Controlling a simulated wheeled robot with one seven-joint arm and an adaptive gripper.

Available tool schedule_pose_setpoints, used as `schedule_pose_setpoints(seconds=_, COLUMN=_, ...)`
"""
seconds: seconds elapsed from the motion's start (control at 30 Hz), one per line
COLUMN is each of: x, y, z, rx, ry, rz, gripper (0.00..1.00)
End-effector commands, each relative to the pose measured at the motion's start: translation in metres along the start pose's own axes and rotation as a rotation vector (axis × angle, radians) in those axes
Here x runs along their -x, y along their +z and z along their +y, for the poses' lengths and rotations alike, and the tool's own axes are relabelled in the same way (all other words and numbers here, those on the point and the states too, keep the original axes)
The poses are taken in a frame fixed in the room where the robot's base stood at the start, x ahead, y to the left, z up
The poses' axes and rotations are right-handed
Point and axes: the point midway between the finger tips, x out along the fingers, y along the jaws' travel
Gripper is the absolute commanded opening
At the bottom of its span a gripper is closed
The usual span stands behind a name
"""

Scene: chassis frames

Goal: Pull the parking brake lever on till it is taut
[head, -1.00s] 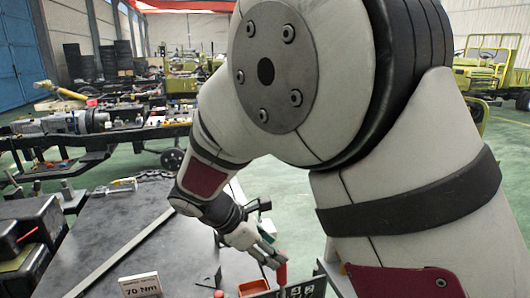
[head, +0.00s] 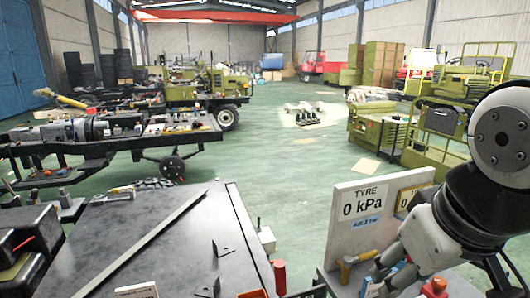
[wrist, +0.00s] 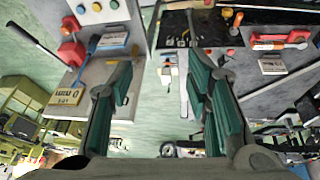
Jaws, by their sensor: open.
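An upright red grip (head: 279,278) stands at the right front edge of the dark bench in the head view. It may be the parking brake lever; its lower part is cut off. Another red piece (head: 434,288) shows at the bottom right, and I cannot tell whether it belongs to a lever. My gripper (wrist: 163,72) is open and empty in the wrist view, its teal-padded fingers well apart. A red block (wrist: 72,52) with a dark bar lies left of the fingers there.
The dark bench (head: 190,225) carries a long metal bar and small brackets. Open green floor (head: 290,170) lies behind.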

Motion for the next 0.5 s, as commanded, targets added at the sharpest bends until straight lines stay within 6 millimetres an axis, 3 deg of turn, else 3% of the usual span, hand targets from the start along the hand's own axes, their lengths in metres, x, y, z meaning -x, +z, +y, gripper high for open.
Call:
schedule_pose_setpoints(seconds=0.2, x=0.011, y=0.02, z=0.0, rx=-0.171, ry=-0.015, rz=0.08, gripper=0.45)
schedule_pose_setpoints(seconds=0.5, x=0.011, y=0.022, z=0.0, rx=-0.195, ry=-0.019, rz=0.089, gripper=0.45)
